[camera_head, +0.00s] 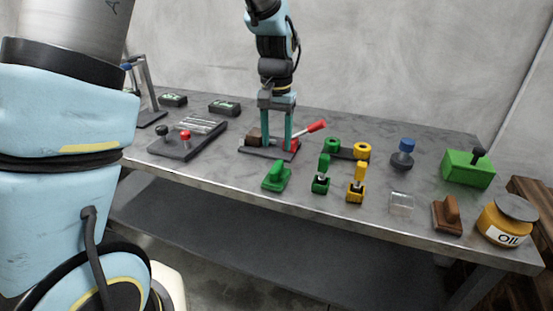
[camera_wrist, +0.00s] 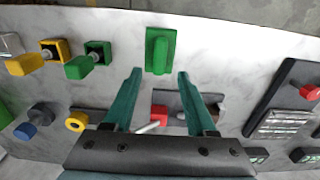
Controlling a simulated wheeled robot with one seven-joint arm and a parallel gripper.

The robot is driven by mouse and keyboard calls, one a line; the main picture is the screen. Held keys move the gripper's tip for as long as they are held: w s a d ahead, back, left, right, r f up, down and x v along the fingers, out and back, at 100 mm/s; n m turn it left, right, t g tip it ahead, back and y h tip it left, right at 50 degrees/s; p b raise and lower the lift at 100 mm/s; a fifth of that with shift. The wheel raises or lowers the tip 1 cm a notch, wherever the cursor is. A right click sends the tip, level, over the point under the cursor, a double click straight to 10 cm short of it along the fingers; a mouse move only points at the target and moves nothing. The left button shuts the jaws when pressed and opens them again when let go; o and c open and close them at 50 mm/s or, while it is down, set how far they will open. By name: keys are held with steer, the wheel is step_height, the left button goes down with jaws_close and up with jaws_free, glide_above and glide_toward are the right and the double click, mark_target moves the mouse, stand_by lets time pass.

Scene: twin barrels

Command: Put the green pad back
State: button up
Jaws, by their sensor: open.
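The green pad (camera_head: 277,177), a flat block with a raised grip, lies on the grey table near its front edge. In the wrist view the green pad (camera_wrist: 160,50) is at the top centre, ahead of the fingertips and apart from them. My gripper (camera_head: 277,142) points down with its teal fingers spread and nothing between them. It is above or just behind the dark fixture (camera_head: 262,154) with the red lever, farther back than the pad. The gripper (camera_wrist: 159,75) is also open and empty in the wrist view. The fingers partly hide the fixture.
Green and yellow small blocks (camera_head: 356,195) stand right of the pad, with ring pieces (camera_head: 362,151) behind. A dark tray (camera_head: 187,138) with knobs is at left. A green box (camera_head: 468,168), brown handled block (camera_head: 447,215) and OIL jar (camera_head: 507,222) are at right.

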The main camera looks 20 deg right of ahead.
steer(key=w+a+r+n, duration=0.2)
steer(key=a+n, duration=0.2)
steer(key=a, duration=1.3)
steer(key=s+a+n, duration=0.1)
steer(key=s+a, duration=0.2)
steer(key=a, duration=0.3)
steer(key=s+a+f+n+t, duration=0.1)
steer(key=s+a+n, duration=0.1)
steer(key=a, duration=0.5)
steer(key=shift+s+f+t, duration=0.3)
steer(key=shift+s, duration=0.2)
